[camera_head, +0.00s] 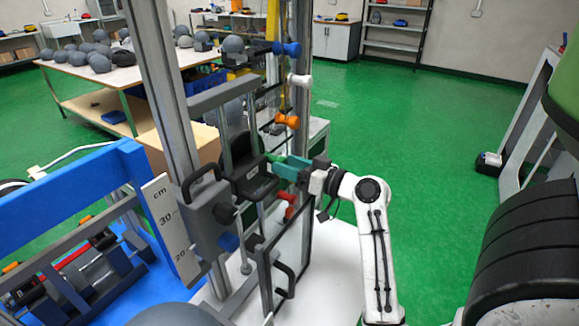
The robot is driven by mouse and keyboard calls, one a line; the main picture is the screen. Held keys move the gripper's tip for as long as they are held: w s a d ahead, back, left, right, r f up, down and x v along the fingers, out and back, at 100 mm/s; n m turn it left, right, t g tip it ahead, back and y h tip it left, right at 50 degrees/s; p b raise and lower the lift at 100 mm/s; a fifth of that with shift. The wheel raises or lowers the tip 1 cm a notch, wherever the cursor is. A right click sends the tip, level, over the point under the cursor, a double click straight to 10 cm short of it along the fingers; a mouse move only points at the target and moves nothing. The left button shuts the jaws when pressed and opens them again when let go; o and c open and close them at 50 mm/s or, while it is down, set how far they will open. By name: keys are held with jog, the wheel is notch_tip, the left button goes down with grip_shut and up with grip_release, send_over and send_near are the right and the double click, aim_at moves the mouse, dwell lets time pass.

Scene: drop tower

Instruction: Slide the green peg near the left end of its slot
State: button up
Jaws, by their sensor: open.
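The green peg (275,158) shows as a small bright green piece on the drop tower, between an orange peg above and a red peg below. Its slot is mostly hidden, and I cannot make out the slot's ends. My gripper (281,167), with teal fingers, reaches in from the right and is open at the green peg. The fingers partly cover the peg, and I cannot tell whether they touch it.
Nearby on the tower are a blue peg (287,48), a white peg (300,80), an orange peg (287,121) and a red peg (290,197). A dark block (254,183) stands just left of my gripper. Green floor (420,130) is open to the right.

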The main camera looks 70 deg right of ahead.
jog(key=b+v, duration=0.2)
jog(key=v, duration=0.8)
jog(key=shift+s, duration=0.25)
jog(key=shift+a, duration=0.15)
